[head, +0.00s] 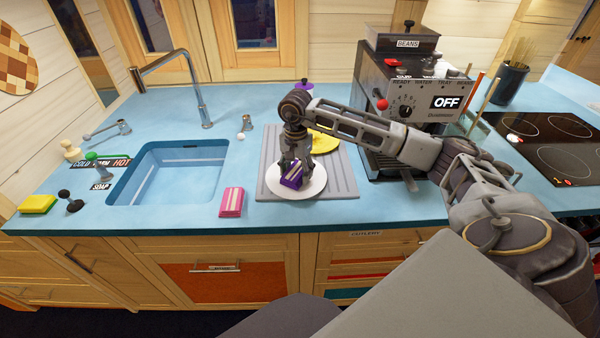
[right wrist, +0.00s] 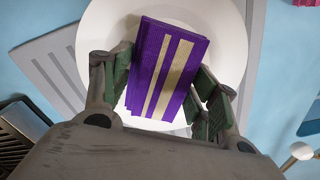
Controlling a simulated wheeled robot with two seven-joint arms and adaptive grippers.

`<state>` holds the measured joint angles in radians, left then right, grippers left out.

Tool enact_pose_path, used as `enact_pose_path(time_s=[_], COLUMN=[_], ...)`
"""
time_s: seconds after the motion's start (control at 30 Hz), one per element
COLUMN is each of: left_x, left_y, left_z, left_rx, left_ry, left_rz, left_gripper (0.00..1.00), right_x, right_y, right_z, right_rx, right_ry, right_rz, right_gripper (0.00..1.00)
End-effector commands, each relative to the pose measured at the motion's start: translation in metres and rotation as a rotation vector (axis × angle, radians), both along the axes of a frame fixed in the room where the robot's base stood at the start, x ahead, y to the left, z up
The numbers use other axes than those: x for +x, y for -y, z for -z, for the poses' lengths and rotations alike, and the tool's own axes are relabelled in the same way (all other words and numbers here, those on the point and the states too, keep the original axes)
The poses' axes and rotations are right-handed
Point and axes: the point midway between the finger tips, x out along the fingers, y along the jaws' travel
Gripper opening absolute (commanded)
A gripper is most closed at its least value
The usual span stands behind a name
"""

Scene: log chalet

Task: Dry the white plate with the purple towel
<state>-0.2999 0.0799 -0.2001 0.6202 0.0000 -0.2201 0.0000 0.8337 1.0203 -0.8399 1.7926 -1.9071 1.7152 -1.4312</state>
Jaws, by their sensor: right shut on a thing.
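The white plate (head: 312,183) lies on the grey ribbed drying mat (head: 340,170) right of the sink. It also shows in the right wrist view (right wrist: 100,28). My right gripper (head: 294,172) is over the plate, pointing down, shut on the folded purple towel (head: 291,181). The towel, purple with pale stripes, also shows between the fingers in the right wrist view (right wrist: 168,65). It is over the plate's face; I cannot tell whether it touches. My left gripper is not in view.
A pink striped towel (head: 231,201) lies left of the mat, beside the sink (head: 175,172). A yellow item (head: 323,143) lies behind the plate. The coffee machine (head: 408,95) stands right of the mat. The faucet (head: 185,75) rises behind the sink.

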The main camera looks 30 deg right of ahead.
Motion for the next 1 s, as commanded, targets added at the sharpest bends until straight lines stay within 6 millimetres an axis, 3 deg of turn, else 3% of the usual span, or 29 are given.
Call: enact_pose_path(time_s=[0.5, 1.0], left_x=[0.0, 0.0], left_y=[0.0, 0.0], left_z=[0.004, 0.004], left_rx=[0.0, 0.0], left_ry=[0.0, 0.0], left_rz=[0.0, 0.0], left_gripper=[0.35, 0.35], right_x=[0.024, 0.024], right_y=[-0.012, -0.012], right_z=[-0.003, -0.003], right_rx=[0.0, -0.001], right_ry=[0.001, 0.0], right_rz=[-0.001, 0.0], right_gripper=[0.41, 0.41])
